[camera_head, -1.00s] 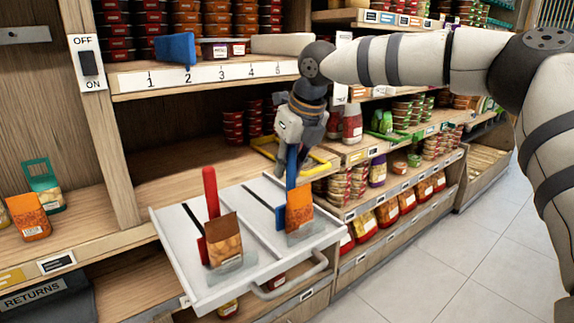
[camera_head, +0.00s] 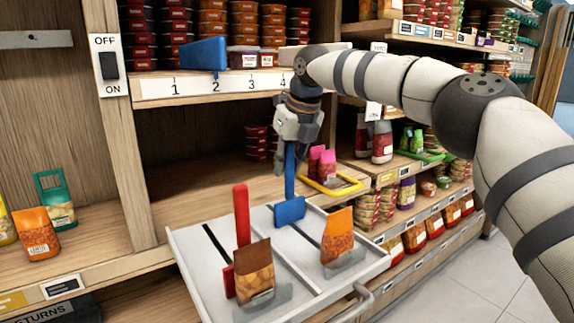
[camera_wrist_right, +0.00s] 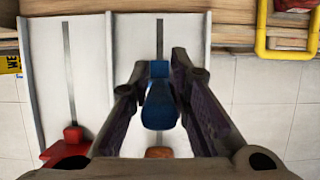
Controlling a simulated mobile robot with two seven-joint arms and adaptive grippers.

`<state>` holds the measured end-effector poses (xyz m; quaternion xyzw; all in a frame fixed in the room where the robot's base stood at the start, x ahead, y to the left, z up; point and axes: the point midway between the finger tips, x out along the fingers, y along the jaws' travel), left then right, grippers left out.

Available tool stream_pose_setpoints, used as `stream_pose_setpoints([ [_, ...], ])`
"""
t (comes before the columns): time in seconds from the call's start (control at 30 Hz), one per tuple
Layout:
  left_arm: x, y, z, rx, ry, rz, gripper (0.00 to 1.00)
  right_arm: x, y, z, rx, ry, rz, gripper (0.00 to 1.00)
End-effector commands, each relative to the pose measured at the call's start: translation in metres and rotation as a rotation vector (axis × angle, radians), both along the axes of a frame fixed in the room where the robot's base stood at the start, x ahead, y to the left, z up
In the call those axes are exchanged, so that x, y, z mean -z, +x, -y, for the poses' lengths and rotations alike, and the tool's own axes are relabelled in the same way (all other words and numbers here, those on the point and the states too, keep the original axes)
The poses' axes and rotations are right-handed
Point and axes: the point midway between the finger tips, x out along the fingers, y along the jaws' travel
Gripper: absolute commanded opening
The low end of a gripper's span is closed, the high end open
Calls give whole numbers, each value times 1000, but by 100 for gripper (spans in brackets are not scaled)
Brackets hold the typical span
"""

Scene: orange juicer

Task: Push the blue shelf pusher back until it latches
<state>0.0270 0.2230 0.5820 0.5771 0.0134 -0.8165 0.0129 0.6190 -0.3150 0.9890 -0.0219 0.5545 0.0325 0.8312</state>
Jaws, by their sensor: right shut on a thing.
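The blue shelf pusher (camera_head: 289,209) stands upright at the rear part of the right lane of the white pull-out tray (camera_head: 203,283). My right gripper (camera_head: 295,140) is above it and shut on its tall handle. In the right wrist view the blue handle (camera_wrist_right: 160,105) sits between the two fingers (camera_wrist_right: 168,100). An orange pouch (camera_head: 338,236) stands in front in the same lane, clear of the pusher. I cannot tell from these views whether the pusher is latched. My left gripper is not in view.
A red pusher (camera_head: 241,215) with a brown pouch (camera_head: 254,271) stands in the left lane. A yellow frame (camera_head: 333,187) lies right of the tray's rear. A shelf with a numbered strip (camera_head: 215,84) and a blue block (camera_head: 203,56) is above.

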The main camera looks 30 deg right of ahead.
Motion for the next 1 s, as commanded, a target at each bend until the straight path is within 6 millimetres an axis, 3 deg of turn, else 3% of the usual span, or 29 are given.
stream_pose_setpoints([
  [0.03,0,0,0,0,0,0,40,0,0,-1,1,4,0,24],
  [0.1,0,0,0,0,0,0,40,0,0,-1,0,3,0,38],
  [0.43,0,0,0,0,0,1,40,-4,-2,0,1,1,0,38],
  [0.8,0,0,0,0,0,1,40,-87,-36,2,1,3,3,38],
  [1.0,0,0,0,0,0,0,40,-109,-45,3,-1,2,0,38],
])
